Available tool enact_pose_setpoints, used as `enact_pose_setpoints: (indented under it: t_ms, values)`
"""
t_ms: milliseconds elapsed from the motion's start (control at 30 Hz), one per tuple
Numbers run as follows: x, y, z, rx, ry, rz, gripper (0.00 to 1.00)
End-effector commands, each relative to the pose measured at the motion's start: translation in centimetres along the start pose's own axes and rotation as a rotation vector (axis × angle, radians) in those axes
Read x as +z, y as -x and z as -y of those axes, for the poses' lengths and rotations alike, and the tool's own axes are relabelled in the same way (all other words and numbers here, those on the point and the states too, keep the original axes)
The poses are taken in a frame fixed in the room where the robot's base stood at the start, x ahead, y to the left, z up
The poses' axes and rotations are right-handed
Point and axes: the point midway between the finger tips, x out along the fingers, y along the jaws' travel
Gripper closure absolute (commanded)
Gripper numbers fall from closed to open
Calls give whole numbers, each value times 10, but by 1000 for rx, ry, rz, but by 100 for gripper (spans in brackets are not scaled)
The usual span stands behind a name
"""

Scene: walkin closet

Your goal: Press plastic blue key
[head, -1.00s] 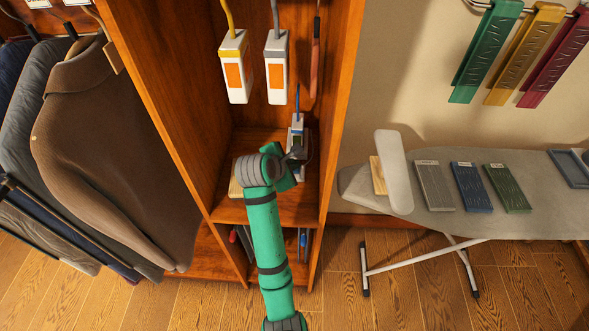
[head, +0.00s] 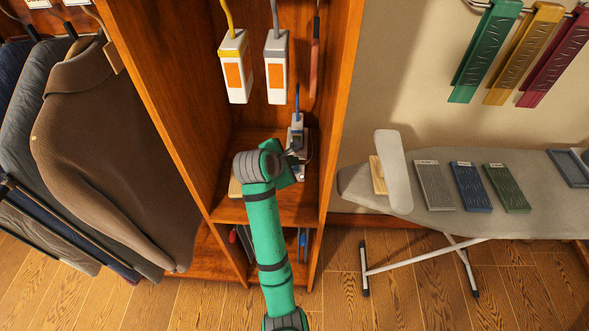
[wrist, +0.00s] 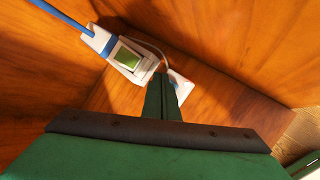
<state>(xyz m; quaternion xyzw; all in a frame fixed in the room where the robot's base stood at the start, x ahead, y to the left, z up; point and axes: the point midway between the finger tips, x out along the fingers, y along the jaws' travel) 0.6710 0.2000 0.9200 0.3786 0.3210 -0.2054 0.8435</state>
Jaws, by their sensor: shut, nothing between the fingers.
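My gripper (wrist: 162,84) is shut and empty, with its fingers pointing into the wooden cubby. In the head view the device (head: 297,133) is partly hidden behind my gripper (head: 296,154).
Wooden side walls (head: 343,100) enclose the cubby closely. Two white boxes with orange patches (head: 235,75) hang above. Hanging clothes (head: 110,150) are at left, and an ironing board (head: 450,222) is at right.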

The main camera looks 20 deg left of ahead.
Motion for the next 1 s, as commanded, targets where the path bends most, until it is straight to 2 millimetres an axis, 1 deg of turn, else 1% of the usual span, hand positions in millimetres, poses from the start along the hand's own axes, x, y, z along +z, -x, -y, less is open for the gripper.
enact_pose_setpoints:
  t_ms: [267,800,1000]
  values:
    - [1,2,-1,1,0,1,100]
    - [25,33,-25,2,-1,2,100]
    - [30,41,-30,1,-1,1,100]
